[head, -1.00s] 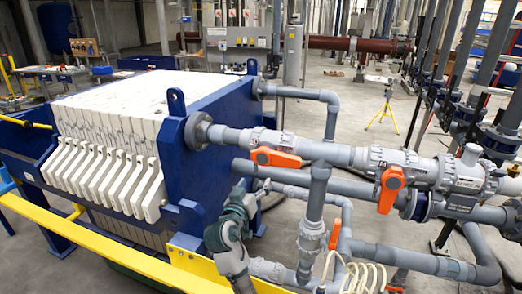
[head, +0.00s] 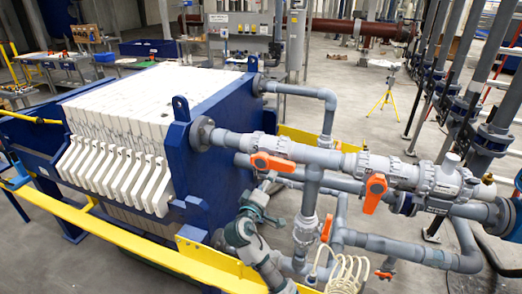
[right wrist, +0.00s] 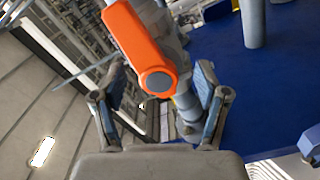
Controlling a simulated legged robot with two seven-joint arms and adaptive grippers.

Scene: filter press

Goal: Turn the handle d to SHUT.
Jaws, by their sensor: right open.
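Several orange valve handles show on grey pipes in the head view. One handle (head: 273,161) lies along the upper pipe near the blue press plate; another handle (head: 374,193) hangs tilted farther right. I cannot read the labels, so I cannot tell which is d. My right gripper (head: 268,182) is just below the left handle, partly lost among the pipes. In the right wrist view, my right gripper (right wrist: 160,78) is open, with an orange handle (right wrist: 138,45) in front of its fingers. The handle's round hub appears between the fingers; contact is unclear. My left gripper is out of view.
The blue filter press with white plates (head: 120,170) stands at left. Yellow rails (head: 110,240) run along the front. Grey pipes (head: 312,205) crowd around my right arm, and a coiled pale hose (head: 345,272) hangs at the bottom. Lower orange handles (head: 327,228) also show.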

